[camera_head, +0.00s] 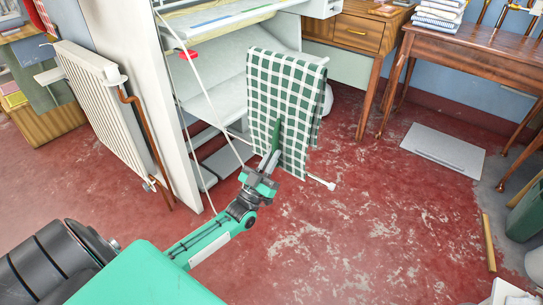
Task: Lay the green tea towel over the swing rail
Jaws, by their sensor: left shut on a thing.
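The green and white checked tea towel (287,90) hangs spread out in the middle of the view, with a folded top edge and a second layer showing at its right side. My left gripper (275,140) is shut on the towel, low on its near face. A thin white rail (317,180) with a rounded end sticks out past the towel's lower right. The towel hides most of the rail, and I cannot tell whether the cloth rests on it. My right gripper is not in view.
The white ironer (215,95) with shelves stands behind the towel. A radiator (105,95) with a copper pipe is at the left. Wooden desks (470,45) stand at the back right.

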